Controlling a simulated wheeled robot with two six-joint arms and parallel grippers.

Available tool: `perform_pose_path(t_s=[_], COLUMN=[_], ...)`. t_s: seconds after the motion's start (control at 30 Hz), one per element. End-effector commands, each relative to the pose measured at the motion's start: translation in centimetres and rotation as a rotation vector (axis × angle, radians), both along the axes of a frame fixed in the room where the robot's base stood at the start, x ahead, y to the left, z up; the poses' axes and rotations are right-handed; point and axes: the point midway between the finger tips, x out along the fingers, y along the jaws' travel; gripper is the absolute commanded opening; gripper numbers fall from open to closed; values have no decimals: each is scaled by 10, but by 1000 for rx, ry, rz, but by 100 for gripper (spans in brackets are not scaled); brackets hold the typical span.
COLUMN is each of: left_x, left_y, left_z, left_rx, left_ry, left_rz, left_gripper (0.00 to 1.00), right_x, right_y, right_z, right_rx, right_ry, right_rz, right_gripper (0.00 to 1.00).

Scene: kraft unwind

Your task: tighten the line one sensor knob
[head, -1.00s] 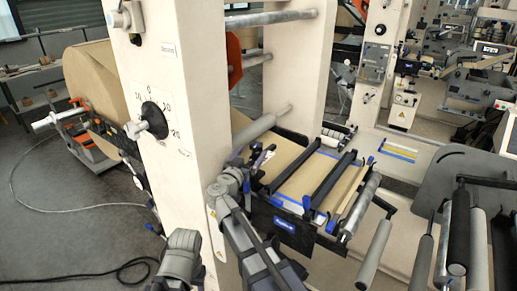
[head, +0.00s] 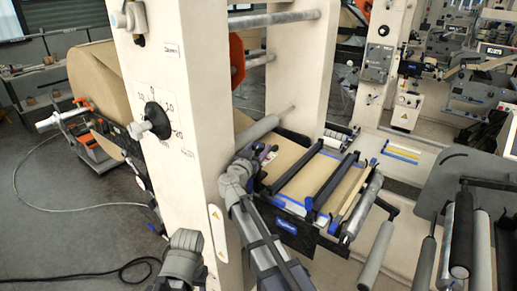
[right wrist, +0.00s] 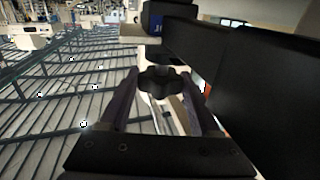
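A black lobed knob (right wrist: 162,82) shows in the right wrist view, between the two dark fingers of my right gripper (right wrist: 162,76). The fingers flank it closely; I cannot tell whether they press on it. In the head view my right gripper (head: 264,154) is small, beside the near end of the web frame (head: 287,224), just right of the cream post. The knob is not clear there. My left gripper is not in view.
The cream post (head: 175,60) carries a black dial knob (head: 155,118) with a printed scale. Rollers (head: 374,240) and a grey plate (head: 440,182) stand at the right. A large kraft roll (head: 92,80) is at the left. Black panels crowd the right wrist view's right side.

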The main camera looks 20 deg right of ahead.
Motion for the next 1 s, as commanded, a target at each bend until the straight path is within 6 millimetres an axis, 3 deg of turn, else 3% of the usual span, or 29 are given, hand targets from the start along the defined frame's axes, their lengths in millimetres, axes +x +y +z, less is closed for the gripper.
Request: perform_pose_path(t_s=[0.03, 0.5, 1.0], left_x=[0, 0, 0], left_y=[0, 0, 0], left_z=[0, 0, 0], left_rx=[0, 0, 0], left_ry=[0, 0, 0], left_rz=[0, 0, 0], left_gripper=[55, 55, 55], right_x=[0, 0, 4], right_y=[0, 0, 2], right_z=[0, 0, 0], right_rx=[0, 0, -1], right_ry=[0, 0, -1], right_rz=[0, 0, -262], right_gripper=[57, 6, 6])
